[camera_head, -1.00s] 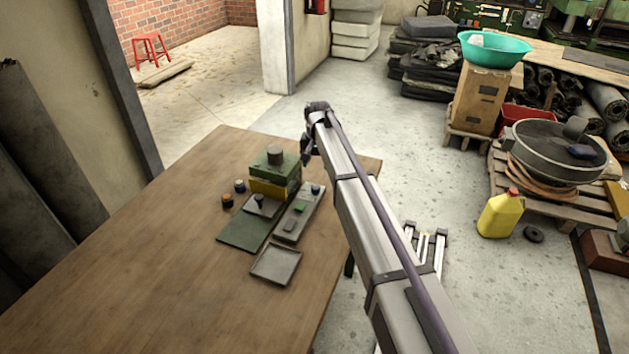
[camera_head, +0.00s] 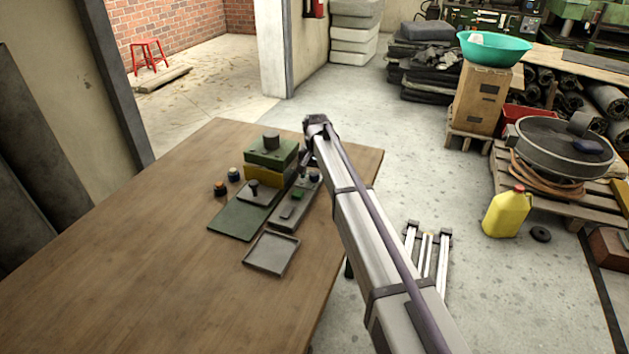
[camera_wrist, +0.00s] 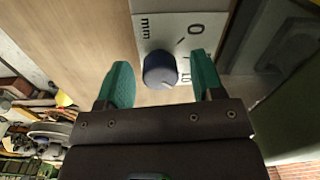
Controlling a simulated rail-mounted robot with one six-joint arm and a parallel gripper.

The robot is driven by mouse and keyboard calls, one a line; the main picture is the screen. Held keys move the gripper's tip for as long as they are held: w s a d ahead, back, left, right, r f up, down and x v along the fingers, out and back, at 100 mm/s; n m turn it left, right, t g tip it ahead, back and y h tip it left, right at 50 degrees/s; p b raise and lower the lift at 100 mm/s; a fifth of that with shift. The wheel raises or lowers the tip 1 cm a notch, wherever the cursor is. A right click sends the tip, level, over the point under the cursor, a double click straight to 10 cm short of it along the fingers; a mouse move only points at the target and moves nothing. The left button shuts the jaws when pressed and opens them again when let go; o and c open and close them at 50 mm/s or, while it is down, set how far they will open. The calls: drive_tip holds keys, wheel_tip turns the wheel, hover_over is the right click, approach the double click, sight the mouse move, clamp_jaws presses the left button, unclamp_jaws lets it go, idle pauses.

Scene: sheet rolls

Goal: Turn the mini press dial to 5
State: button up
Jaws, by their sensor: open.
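The mini press (camera_head: 270,152), a green and yellow block with a dark cylinder on top, stands on the wooden table. A dark blue dial (camera_wrist: 160,70) fills the middle of the wrist view, beside a white scale plate (camera_wrist: 165,28) marked "mm", "0" and what looks like "10". A light line shows near the dial's lower right edge, pointing roughly toward the "10". My gripper (camera_wrist: 160,60) is open, with one teal finger on each side of the dial and visible gaps. In the head view my arm partly hides the gripper near the control strip's far end.
The grey control strip (camera_head: 291,212) with a green button lies right of the press. A green mat (camera_head: 236,222), a shallow grey tray (camera_head: 271,254) and two small knobs (camera_head: 227,181) are nearby. The table's left front is clear. Its right edge passes under my arm.

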drive_tip(key=shift+r, duration=0.1)
drive_tip(key=c, duration=0.9)
drive_tip(key=shift+n, duration=0.4)
drive_tip(key=n, duration=0.3)
drive_tip(key=shift+n, duration=2.5)
drive_tip(key=o, duration=0.9)
